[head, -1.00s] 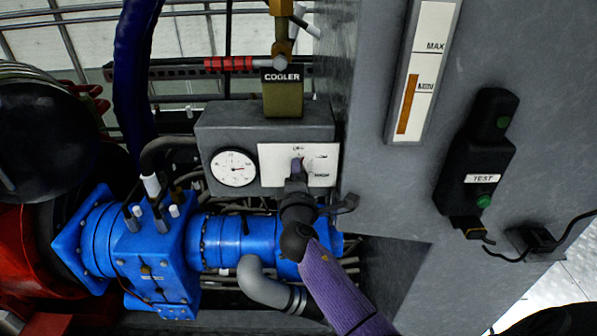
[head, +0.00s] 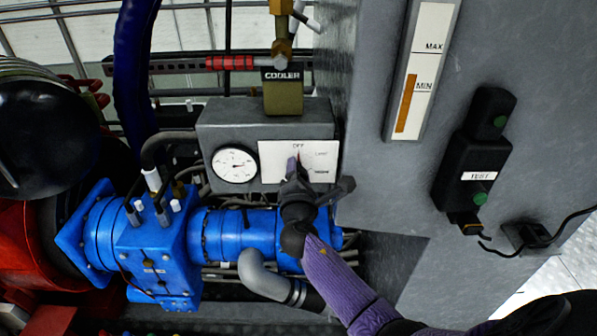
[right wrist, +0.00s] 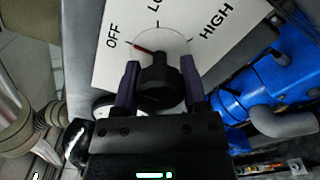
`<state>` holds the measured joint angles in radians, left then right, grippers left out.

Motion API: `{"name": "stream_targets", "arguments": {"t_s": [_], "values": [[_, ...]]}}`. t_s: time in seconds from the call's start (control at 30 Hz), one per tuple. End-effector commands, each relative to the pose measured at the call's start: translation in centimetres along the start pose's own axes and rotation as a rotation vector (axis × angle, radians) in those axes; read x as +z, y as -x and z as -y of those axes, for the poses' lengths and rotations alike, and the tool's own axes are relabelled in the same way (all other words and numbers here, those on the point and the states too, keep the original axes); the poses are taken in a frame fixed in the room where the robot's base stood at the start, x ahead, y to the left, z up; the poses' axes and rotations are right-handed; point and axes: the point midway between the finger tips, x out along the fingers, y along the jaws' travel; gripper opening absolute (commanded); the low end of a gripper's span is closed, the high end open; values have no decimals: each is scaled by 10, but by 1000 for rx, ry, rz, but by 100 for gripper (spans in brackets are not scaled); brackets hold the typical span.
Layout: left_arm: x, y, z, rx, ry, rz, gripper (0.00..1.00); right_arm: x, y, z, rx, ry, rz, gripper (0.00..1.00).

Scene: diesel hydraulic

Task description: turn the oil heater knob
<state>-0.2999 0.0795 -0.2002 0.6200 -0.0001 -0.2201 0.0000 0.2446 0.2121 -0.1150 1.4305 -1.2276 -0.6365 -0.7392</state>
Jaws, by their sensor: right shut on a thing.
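The oil heater knob (right wrist: 160,75) is black and round with a red pointer line. It sits on a white panel (right wrist: 105,75) marked OFF, LOW and HIGH. In the right wrist view the red line points up and left, toward OFF. My right gripper (right wrist: 160,82) is shut on the knob, with one purple finger on each side of it. In the head view my right gripper (head: 299,167) is at the panel (head: 325,165) and mostly hides the knob. My left gripper is not in view.
A round gauge (head: 234,165) is left of the panel on a grey box (head: 265,120). A COOLER valve (head: 283,95) stands above. Blue machinery (head: 160,240) is at lower left. A grey cabinet (head: 370,180) with a black TEST box (head: 478,160) is on the right.

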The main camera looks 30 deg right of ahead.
Motion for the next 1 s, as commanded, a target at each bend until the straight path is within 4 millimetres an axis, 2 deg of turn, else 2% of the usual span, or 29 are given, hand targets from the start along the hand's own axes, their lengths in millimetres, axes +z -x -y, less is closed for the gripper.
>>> {"name": "stream_targets", "arguments": {"t_s": [0.23, 0.27, 0.4, 0.73, 0.87, 1.0], "values": [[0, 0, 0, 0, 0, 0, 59, 0, 0, 0, 0, 3, 0, 0], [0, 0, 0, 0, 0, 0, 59, 0, 0, 0, 0, 2, 0, 61], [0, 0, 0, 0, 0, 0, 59, 0, 0, 0, 0, 1, 0, 90], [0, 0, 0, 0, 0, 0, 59, -1, 4, 0, 0, 0, -2, 90], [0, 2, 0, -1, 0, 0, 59, 0, 28, 0, -1, -1, -3, 90], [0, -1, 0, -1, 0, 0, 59, -1, 61, 2, -1, -1, -3, 90]]}}
